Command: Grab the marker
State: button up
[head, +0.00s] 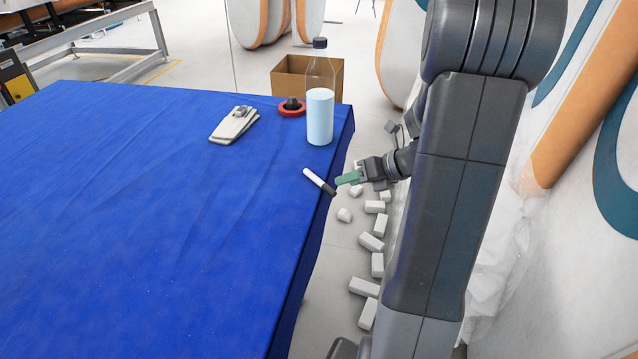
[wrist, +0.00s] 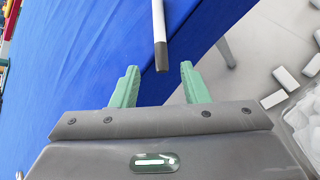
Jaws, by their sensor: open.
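The marker (head: 318,180) is white with a dark end and lies at the right edge of the blue table. Its dark end points toward my gripper (head: 350,179), which is just right of the table edge. In the wrist view the marker (wrist: 159,35) comes down from the top, its dark tip near the gap between the two green fingers. My gripper (wrist: 160,86) is open and its fingers stand apart on either side of that tip. Nothing is held. I cannot tell the exact height between fingers and marker.
On the blue table (head: 150,220) stand a bottle (head: 320,115), a red ring-shaped item (head: 292,107) and a pale flat stack (head: 234,125). A cardboard box (head: 290,78) is behind. Several white blocks (head: 372,242) lie on the floor right of the table. The table's near part is clear.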

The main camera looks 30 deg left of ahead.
aim_at(326, 187)
jog(key=shift+x, duration=2.75)
grip_shut()
